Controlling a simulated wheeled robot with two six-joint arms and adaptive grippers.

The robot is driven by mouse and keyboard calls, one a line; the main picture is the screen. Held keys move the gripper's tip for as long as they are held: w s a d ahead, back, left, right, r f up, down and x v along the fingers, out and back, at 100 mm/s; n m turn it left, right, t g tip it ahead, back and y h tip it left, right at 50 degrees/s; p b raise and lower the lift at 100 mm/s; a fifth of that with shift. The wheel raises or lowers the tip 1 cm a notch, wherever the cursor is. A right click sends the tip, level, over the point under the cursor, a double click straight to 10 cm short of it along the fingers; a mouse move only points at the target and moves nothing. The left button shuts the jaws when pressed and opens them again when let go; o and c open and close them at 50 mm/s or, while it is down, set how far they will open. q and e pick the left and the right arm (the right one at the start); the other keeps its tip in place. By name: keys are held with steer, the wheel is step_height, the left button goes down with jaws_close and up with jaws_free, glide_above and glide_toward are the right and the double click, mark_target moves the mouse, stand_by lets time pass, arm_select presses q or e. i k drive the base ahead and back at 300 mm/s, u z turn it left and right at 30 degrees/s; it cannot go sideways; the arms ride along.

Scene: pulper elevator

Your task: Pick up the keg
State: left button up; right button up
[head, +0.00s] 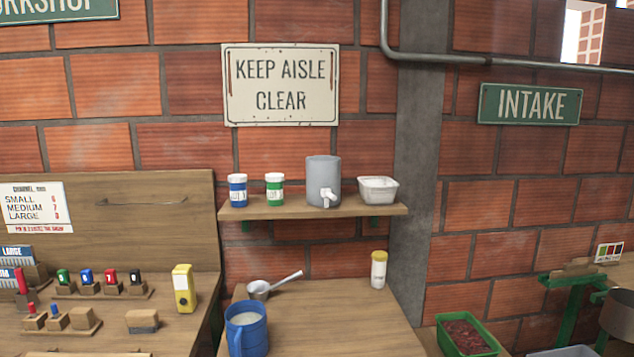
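A grey cylindrical keg (323,178) with a white tap on its front stands upright on a wooden wall shelf (290,212). It is between a green jar (274,190) on its left and a white tub (378,190) on its right. Neither of my grippers shows in the head view.
A blue jar (237,190) also stands on the shelf. Below, a wooden table (340,315) holds a blue jug (247,328), a metal scoop (262,290) and a yellow-capped bottle (379,269). A workbench with small tools is at left; a green crate (482,354) is lower right.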

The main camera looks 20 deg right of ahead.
mark_target(322, 172)
steer(key=z, duration=0.55)
steer(key=i, duration=0.8)
steer(key=z, duration=0.8)
